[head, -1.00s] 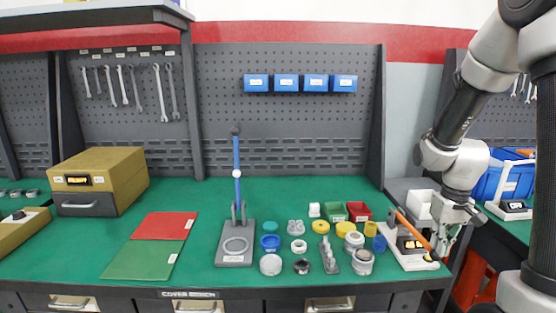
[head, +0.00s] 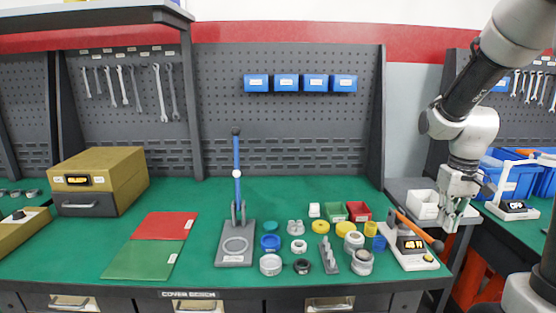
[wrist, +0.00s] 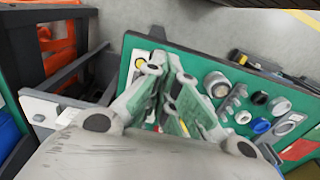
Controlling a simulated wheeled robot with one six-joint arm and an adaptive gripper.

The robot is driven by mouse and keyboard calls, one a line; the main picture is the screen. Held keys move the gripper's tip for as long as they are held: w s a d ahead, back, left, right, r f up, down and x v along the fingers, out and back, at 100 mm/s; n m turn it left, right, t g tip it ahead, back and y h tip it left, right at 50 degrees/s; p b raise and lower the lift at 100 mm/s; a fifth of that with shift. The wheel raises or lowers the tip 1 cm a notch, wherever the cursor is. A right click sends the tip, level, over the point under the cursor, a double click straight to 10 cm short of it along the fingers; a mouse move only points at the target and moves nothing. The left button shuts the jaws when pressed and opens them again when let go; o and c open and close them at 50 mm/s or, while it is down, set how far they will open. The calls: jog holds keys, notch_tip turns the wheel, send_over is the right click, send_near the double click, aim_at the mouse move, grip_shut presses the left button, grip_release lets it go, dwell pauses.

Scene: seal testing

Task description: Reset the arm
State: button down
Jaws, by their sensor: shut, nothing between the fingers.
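My arm comes in from the upper right of the head view. My gripper (head: 449,222) hangs pointing down at the right end of the green bench, near the tester with the orange-handled lever. In the wrist view my gripper (wrist: 165,92) shows its fingers closed together, with nothing between them. It is above the bench edge and apart from the parts on the green top.
Several rings and caps, a lever press (head: 237,225) and red-green mats (head: 150,247) lie further left. A second bench with blue bins (head: 500,178) stands at right.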

jog(key=s+a+r+t, duration=0.2)
jog(key=s+r, duration=0.4)
jog(key=s, duration=0.2)
jog(key=s+a+r+t, duration=0.2)
jog(key=s+a+r, duration=0.1)
jog(key=s+r, duration=0.3)
jog(key=shift+s+a, duration=0.35)
jog(key=shift+s, duration=0.75)
